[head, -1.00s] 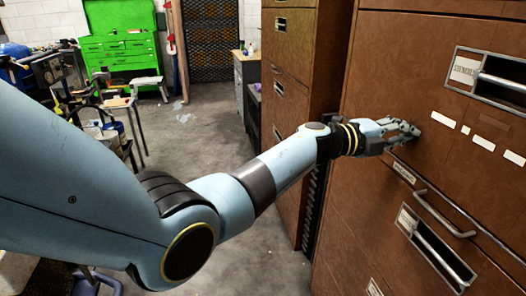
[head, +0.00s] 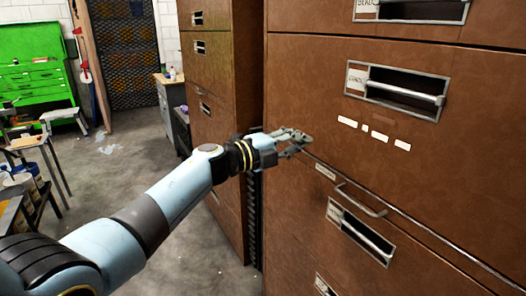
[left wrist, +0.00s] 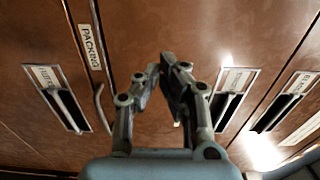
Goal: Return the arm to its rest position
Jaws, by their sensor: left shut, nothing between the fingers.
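My left gripper (head: 297,141) is shut and empty. In the head view its pale blue arm reaches in from the lower left, with the fingers in front of the brown filing cabinet (head: 420,165), just left of a row of small white labels (head: 374,133). In the left wrist view the gripper's fingers (left wrist: 163,68) converge in front of the brown drawer fronts. I cannot tell whether the fingertips touch the cabinet. My right gripper is not in view.
A metal drawer handle (head: 362,201) juts out below the gripper, and a framed pull (head: 398,92) sits above right. A second brown cabinet (head: 225,95) stands behind. A green tool chest (head: 35,75) and a stool (head: 35,143) are at left. Open concrete floor (head: 130,160) lies between.

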